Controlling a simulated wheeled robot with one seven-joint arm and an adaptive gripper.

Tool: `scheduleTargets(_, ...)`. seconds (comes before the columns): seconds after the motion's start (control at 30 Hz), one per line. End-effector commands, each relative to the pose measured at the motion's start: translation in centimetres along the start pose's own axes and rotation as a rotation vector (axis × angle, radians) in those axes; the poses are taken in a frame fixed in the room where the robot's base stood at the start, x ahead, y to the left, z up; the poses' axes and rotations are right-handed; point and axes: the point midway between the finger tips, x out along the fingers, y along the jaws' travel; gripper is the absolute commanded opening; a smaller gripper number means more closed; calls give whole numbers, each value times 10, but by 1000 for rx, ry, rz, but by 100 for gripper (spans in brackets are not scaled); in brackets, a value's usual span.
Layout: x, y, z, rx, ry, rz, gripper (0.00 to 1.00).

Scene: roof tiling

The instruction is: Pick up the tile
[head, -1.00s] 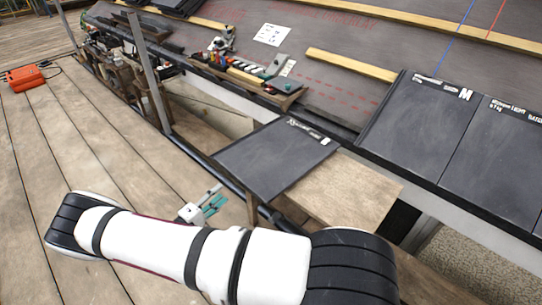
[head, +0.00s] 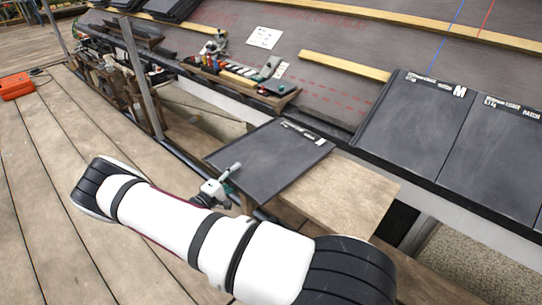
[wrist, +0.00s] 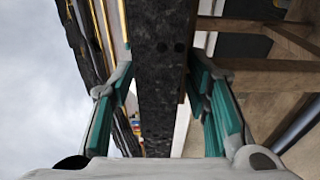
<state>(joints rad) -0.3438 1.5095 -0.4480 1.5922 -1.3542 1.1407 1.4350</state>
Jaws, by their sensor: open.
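A flat dark grey tile (head: 275,158) with a white printed label strip lies on a light wooden board (head: 350,195), its left part jutting out past the board. My gripper (head: 228,178) is at the tile's near left edge. In the wrist view the tile (wrist: 160,40) shows edge-on as a dark speckled band. The open gripper (wrist: 160,85) has one green-padded finger on each side of this band. Whether the pads touch the tile cannot be told.
More dark tiles (head: 410,120) lie on the roof edge at right. A tool tray (head: 240,80) and wooden battens (head: 345,66) are on the grey roof sheet. A metal post (head: 143,80) stands at left. An orange case (head: 16,86) sits on the open plank deck.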

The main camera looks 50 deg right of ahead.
Motion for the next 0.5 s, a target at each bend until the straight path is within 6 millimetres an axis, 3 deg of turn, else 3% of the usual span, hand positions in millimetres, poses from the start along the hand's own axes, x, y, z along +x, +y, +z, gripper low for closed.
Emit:
scheduleTargets(0.3,6,1,0,2,0,0,43)
scheduleTargets(0.5,6,1,0,2,0,0,0)
